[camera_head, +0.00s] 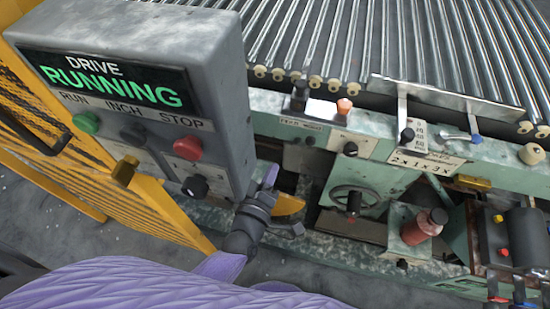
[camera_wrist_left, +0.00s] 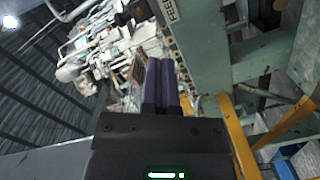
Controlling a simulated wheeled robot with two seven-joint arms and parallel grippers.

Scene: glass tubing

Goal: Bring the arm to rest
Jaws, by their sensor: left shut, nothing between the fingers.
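My left arm, in a purple quilted sleeve, comes in along the bottom of the head view. My left gripper (camera_head: 269,178) is just right of the lower edge of the grey control box and is partly hidden there; whether it touches the box I cannot tell. In the left wrist view the two purple fingers of this gripper (camera_wrist_left: 161,66) lie side by side, shut and empty. My right gripper is not in view.
The grey control box (camera_head: 225,70) reads "DRIVE RUNNING" and has green, black and red buttons. A yellow mesh guard (camera_head: 150,205) stands below it. The green machine (camera_head: 375,180) carries levers, a handwheel (camera_head: 354,199) and a row of metal rollers (camera_head: 340,35). Grey floor (camera_head: 75,245) shows lower left.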

